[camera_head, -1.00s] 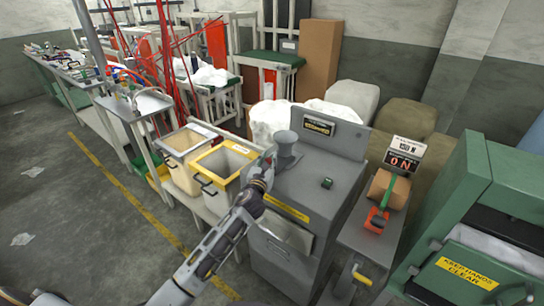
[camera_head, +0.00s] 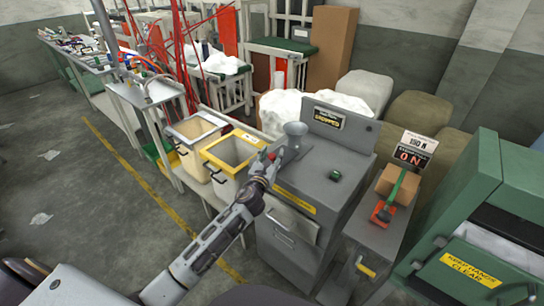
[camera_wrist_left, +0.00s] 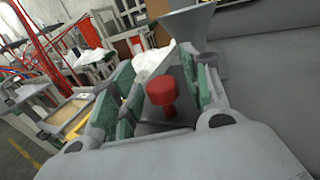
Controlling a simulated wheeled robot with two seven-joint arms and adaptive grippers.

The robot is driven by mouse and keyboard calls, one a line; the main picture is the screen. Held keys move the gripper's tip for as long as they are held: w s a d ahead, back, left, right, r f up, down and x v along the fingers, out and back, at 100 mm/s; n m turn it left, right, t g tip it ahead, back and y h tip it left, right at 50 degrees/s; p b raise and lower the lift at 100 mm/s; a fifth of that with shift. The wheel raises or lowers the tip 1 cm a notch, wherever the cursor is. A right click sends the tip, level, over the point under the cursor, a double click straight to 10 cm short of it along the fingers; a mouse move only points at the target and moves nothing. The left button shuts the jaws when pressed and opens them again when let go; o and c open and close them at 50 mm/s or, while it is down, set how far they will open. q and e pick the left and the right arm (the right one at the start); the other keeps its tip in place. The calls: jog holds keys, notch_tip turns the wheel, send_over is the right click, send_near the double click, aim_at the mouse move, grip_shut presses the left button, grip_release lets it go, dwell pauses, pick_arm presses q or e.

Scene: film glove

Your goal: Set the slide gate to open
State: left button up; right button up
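The grey machine (camera_head: 318,185) has a small hopper funnel (camera_head: 295,130) on its top. A red knob (camera_head: 271,156) sits at the machine's left edge, near the funnel; I take it for the slide gate's handle. My left gripper (camera_head: 268,163) is at this knob. The fingers are spread, with gaps visible on both sides of the knob. The funnel (camera_wrist_left: 190,25) rises just beyond. The gate plate itself is not clearly visible. My right gripper is not in view.
A yellow-rimmed bin (camera_head: 233,152) and a cream bin (camera_head: 195,135) stand left of the machine. A green switch (camera_head: 335,175) is on its top.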

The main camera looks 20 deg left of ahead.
pick_arm(q)
jog(key=s, duration=1.2)
jog(key=shift+d, duration=0.25)
dwell(0.6)
dwell(0.7)
